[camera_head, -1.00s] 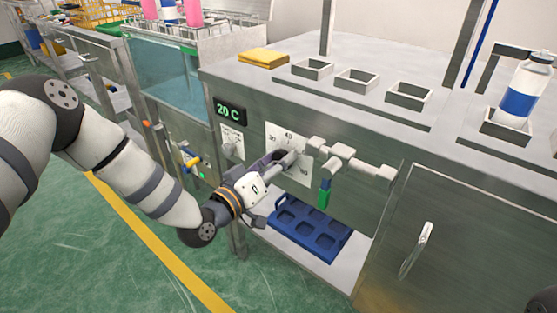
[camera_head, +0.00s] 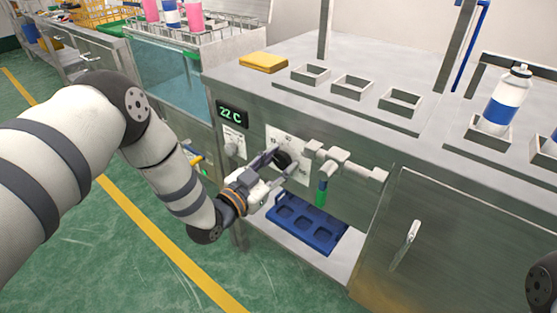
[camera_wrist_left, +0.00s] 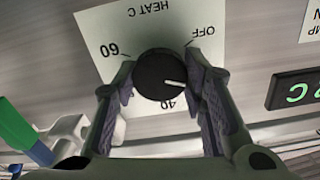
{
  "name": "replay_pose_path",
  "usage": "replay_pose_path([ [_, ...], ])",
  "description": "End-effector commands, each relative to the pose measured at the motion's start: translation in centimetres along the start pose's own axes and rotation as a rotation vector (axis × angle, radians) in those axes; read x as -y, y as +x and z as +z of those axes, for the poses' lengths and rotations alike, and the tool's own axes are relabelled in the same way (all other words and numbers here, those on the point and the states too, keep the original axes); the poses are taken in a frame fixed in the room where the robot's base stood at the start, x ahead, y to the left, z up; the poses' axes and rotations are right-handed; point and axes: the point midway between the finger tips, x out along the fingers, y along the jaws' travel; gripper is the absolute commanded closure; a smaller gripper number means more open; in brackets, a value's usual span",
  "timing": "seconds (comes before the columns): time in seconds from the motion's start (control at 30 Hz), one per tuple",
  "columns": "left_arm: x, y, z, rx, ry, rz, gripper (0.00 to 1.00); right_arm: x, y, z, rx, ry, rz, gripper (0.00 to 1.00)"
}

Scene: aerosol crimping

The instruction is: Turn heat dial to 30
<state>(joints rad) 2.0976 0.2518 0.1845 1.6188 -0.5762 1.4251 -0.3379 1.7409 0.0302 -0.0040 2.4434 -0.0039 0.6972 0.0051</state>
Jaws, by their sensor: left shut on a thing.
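The heat dial (camera_head: 283,158) is a round black knob on a white label plate (camera_head: 302,172) on the steel cabinet front. In the left wrist view the dial (camera_wrist_left: 158,72) has a white pointer mark on the side near the upside-down "40"; "60", "OFF" and "HEAT C" also show. My left gripper (camera_head: 279,165) is shut on the dial, with a finger on each side of it; in the wrist view the fingers (camera_wrist_left: 163,84) flank the knob. The green display (camera_head: 232,114) reads 22 C. My right gripper is out of view.
A pipe with valve (camera_head: 342,162) and green-tipped handle (camera_head: 321,192) sits right of the dial. A blue tray (camera_head: 303,227) lies on the shelf below. A bottle (camera_head: 505,100), a yellow cloth (camera_head: 263,62) and square sockets (camera_head: 352,86) are on top.

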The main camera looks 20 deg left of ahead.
Motion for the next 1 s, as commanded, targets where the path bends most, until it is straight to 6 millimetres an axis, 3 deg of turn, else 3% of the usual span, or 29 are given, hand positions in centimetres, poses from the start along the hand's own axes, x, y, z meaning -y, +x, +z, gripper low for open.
replay_pose_path([
  [0.3, -0.04, -0.02, 0.05, 0.002, 0.096, 0.001, 0.89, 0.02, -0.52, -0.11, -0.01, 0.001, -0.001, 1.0],
  [0.8, -0.05, -0.06, 0.17, 0.004, 0.112, 0.001, 0.89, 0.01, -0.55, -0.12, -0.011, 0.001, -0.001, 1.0],
  [0.83, -0.05, -0.06, 0.18, 0.004, 0.112, 0.001, 0.59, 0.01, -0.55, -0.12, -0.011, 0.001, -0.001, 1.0],
  [0.9, -0.05, -0.06, 0.17, 0.004, 0.112, 0.001, 0.44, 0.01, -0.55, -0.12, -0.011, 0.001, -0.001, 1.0],
  [1.0, -0.03, -0.05, 0.14, 0.003, 0.112, 0.001, 0.41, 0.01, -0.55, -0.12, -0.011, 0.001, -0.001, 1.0],
])
